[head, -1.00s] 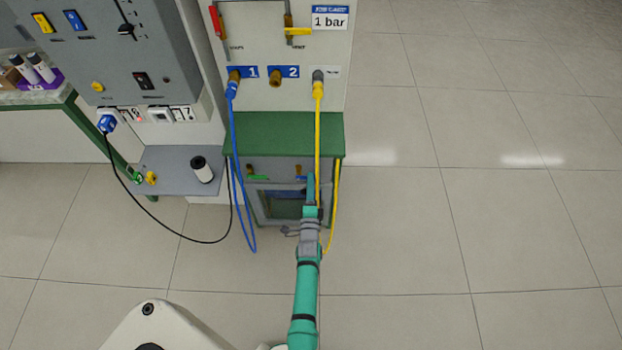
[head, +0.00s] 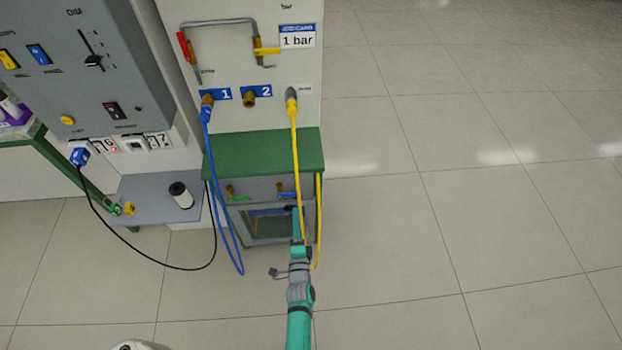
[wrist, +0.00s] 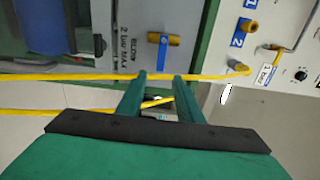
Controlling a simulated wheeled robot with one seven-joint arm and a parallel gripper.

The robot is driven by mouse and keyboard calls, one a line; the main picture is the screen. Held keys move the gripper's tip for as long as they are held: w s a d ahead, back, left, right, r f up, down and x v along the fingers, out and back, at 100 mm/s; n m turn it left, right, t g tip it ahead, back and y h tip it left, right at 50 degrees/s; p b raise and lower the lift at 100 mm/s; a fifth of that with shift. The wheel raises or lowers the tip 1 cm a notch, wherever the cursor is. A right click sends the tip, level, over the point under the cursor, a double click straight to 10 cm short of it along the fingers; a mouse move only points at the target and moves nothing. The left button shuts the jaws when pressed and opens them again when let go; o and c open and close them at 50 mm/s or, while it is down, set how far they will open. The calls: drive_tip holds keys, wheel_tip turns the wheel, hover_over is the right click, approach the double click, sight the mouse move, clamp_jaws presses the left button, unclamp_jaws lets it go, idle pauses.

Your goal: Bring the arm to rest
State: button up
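My green arm (head: 300,325) reaches forward from the bottom of the head view, toward the front of the bench. My gripper (head: 297,212) is at its far end, in front of the cabinet under the green top, close to the yellow hose (head: 296,160). In the wrist view the two green fingers of my gripper (wrist: 160,76) stand apart with a gap between them. The yellow hose (wrist: 80,76) runs across by the fingertips; whether it touches them I cannot tell. I see nothing gripped.
A blue hose (head: 226,240) hangs left of my arm from port 1. A black cable (head: 120,245) loops at the left. A grey shelf (head: 150,203) holds a dark-topped white cylinder (head: 181,195). The tiled floor (head: 450,220) on the right is clear.

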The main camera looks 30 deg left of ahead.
drive_tip(key=s+d+r+n+h, duration=0.2)
drive_tip(key=s+d+r, duration=0.1)
drive_tip(key=s+d, duration=0.55)
drive_tip(key=s+d+r+n+h, duration=0.2)
drive_tip(key=s+d+n+h, duration=0.1)
drive_tip(key=s+d, duration=0.55)
drive_tip(key=s+d+r+n+h, duration=0.4)
drive_tip(key=s+d+r+n, duration=0.3)
drive_tip(key=s+d+r, duration=0.3)
drive_tip(key=s+r, duration=0.4)
drive_tip(key=r, duration=0.2)
drive_tip(key=shift+s+d+r, duration=0.15)
drive_tip(key=shift+r, duration=0.1)
